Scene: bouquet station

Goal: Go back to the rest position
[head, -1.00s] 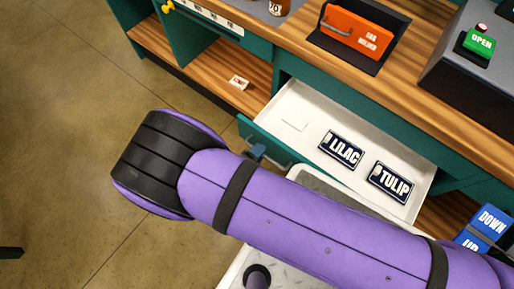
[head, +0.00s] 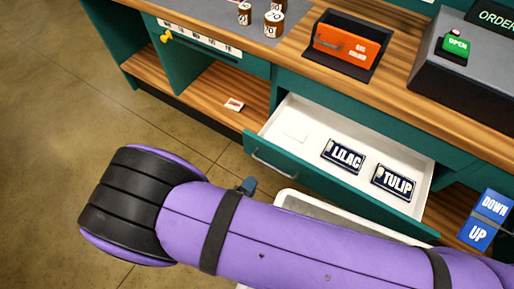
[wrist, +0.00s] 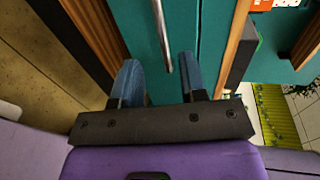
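My gripper (wrist: 160,78) is open and empty in the wrist view, its two blue fingers apart. A metal bar handle (wrist: 162,38) on a teal front lies ahead of the gap between the fingers. In the head view my purple arm crosses the lower part, and only a small blue piece of the gripper (head: 248,186) shows above it. The teal drawer (head: 330,182) stands open just beyond the arm, with the LILAC plate (head: 343,156) and the TULIP plate (head: 393,182) lying in its white inside.
On the wooden counter stand an orange box in a dark tray (head: 340,42), several brown jars (head: 273,24) and a grey machine with a green OPEN button (head: 456,46). Bare floor (head: 60,100) is at left.

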